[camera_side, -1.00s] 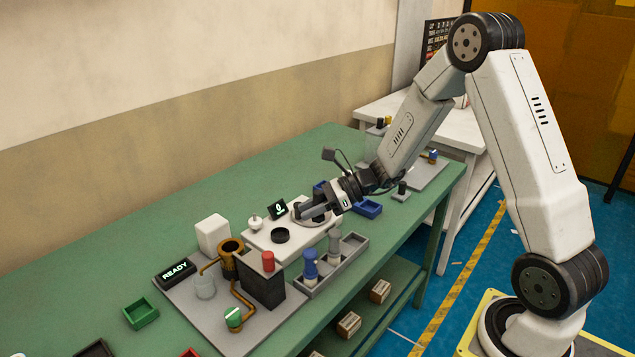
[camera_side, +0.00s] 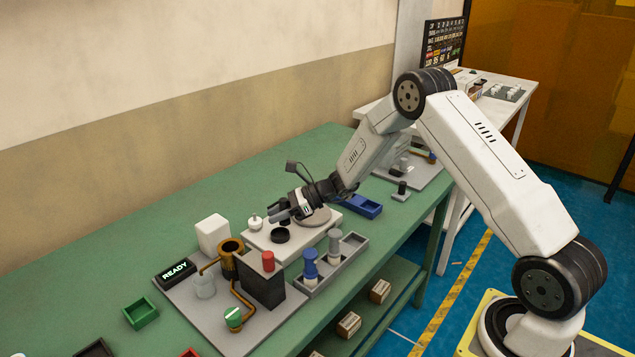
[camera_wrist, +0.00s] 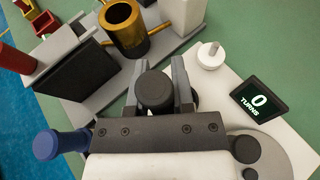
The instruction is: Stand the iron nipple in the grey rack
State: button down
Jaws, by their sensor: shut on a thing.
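My gripper (camera_side: 279,213) is over the white plate (camera_side: 258,243), fingers pointing left, in the side view. In the wrist view my gripper (camera_wrist: 157,78) is shut on a dark round-topped cylinder, seemingly the iron nipple (camera_wrist: 155,92). Its lower end is hidden. In the side view it cannot be told apart from the fingers. The grey rack (camera_side: 352,251) is a long tray with compartments, to the right of the black block and in front of the white plate. A blue-topped piece (camera_side: 310,262) and a grey-topped piece (camera_side: 335,245) stand upright in it.
A black ring (camera_side: 280,236) lies on the plate near a white knob (camera_side: 254,223). A black block (camera_side: 262,287), a red piece (camera_side: 268,261) and a brass cup (camera_side: 229,250) stand left of the rack. A display reads 0 turns (camera_wrist: 259,102). A blue bin (camera_side: 366,207) stands behind the rack.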

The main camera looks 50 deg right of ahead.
aim_at(274, 237)
jog(key=shift+w+f, duration=0.6)
jog(key=shift+f, duration=0.1)
jog(key=shift+f, duration=0.1)
jog(key=shift+w+f, duration=0.5)
jog(key=shift+f, duration=1.35)
jog(key=shift+f, duration=0.2)
jog(key=shift+c, duration=2.4)
grip_release()
jog(key=shift+v, duration=3.9)
